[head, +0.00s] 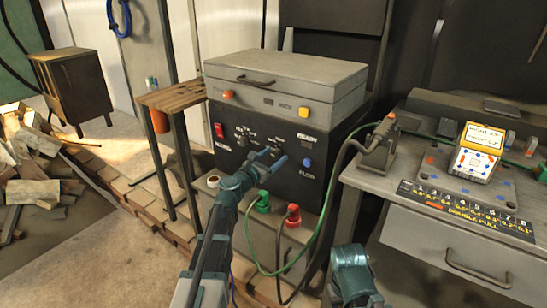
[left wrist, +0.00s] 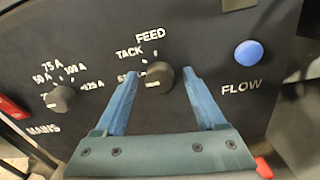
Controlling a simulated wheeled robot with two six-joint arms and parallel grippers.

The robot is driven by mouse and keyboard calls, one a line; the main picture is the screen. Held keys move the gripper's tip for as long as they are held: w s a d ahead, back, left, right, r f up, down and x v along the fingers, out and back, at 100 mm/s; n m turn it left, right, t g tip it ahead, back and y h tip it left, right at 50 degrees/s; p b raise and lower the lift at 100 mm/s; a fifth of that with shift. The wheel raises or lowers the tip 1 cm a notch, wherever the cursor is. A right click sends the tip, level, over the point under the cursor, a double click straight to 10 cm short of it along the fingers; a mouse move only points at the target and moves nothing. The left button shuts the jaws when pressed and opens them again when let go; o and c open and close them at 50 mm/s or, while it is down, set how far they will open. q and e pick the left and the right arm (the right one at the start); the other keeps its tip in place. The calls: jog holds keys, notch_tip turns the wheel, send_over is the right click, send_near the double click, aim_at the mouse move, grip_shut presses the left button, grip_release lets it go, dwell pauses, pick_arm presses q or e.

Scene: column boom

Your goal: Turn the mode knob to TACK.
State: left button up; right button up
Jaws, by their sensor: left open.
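The mode knob (left wrist: 158,78) is a round dark knob on the black front panel in the left wrist view. The labels TACK and FEED stand above it, and a third label to its left is partly hidden by a finger. A pale mark shows on the knob's left side, but I cannot tell for sure where it points. My left gripper (left wrist: 160,74) is open, with one blue finger on each side of the knob. I cannot tell whether they touch it. In the head view the left gripper (head: 268,158) is at the panel of the welder (head: 295,170).
The amperage knob (left wrist: 62,98) and red MAINS switch (left wrist: 12,108) are to the left. The blue FLOW button (left wrist: 248,53) is to the right. Below are green (head: 263,202) and red (head: 292,215) plugs with cables. A grey bench (head: 440,235) stands at right.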

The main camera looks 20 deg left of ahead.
pick_arm(q)
grip_shut()
jog(key=shift+m, duration=0.4)
jog(key=m, duration=0.3)
jog(key=shift+m, duration=2.5)
grip_release()
